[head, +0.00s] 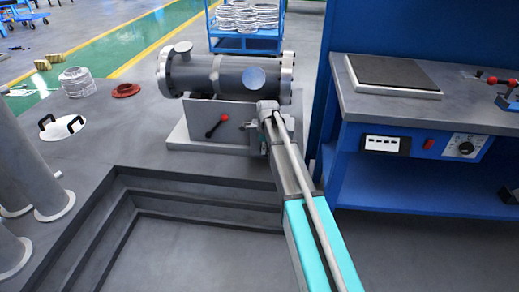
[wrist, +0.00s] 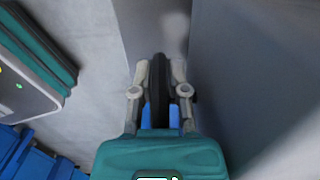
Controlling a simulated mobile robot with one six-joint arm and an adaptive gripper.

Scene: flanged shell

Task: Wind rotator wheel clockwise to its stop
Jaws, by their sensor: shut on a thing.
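The grey flanged shell (head: 215,75) lies level on its grey stand (head: 205,112), with a flange at each end and short nozzles. A lever with a red knob (head: 224,117) is on the stand's front. My gripper (head: 262,128) is at the right end of the stand, below the shell. In the wrist view, my gripper (wrist: 158,80) has its two fingers on either side of a dark, narrow rim, which looks like the rotator wheel (wrist: 159,94) seen edge-on. It is shut on that rim. The rest of the wheel is hidden by my gripper and arm in the head view.
A blue workbench (head: 350,110) with controls stands close on the right. Steps (head: 190,190) lie in front. A white lidded disc (head: 62,128), a red ring (head: 126,90) and metal rings (head: 76,82) lie at left. A blue cart (head: 245,42) is behind.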

